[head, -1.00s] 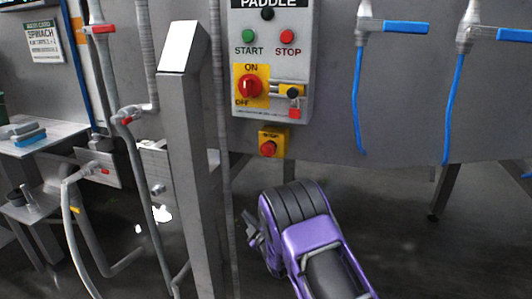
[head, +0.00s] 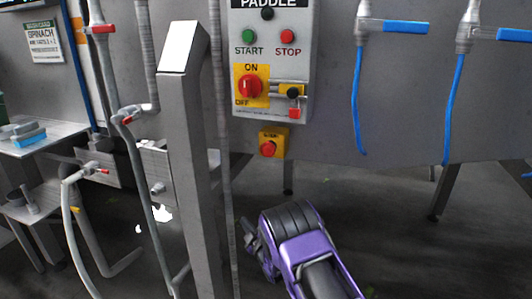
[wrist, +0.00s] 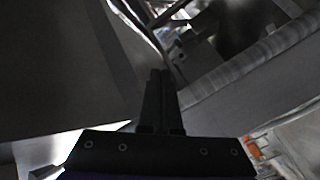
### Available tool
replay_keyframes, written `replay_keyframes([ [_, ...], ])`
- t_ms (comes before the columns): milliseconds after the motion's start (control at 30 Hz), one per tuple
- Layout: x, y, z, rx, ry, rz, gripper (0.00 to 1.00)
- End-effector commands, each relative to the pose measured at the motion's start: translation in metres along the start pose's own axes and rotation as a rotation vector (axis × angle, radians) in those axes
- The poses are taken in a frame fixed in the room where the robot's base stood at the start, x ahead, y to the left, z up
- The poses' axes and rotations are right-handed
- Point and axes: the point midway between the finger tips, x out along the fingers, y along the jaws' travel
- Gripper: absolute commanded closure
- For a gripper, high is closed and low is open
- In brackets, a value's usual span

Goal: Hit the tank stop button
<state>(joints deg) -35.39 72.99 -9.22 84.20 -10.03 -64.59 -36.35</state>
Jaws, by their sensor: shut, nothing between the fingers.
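A paddle control panel (head: 272,55) is on the grey tank wall in the head view. It has a green START button (head: 249,37), a red STOP button (head: 288,36) and a red ON/OFF rotary switch (head: 250,87). Below it is a small yellow box with a red stop button (head: 268,148). My purple arm is low in the head view, below and right of the yellow box, touching neither box nor panel. My gripper shows in the wrist view (wrist: 161,75) with its dark fingers together and empty. The stop button cannot be made out in the wrist view.
A grey upright post (head: 190,160) stands left of the panel. A thin vertical conduit (head: 226,150) runs beside it. Blue-handled valves with blue hoses (head: 406,27) are at the right. Red-handled pipes (head: 125,120) and a side shelf (head: 40,137) are at the left.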

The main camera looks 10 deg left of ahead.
Motion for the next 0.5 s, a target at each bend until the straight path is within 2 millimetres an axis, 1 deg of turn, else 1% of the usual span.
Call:
replay_keyframes([
  [500,0.012,-0.018,0.015,0.0,0.0,-0.001,1.0],
])
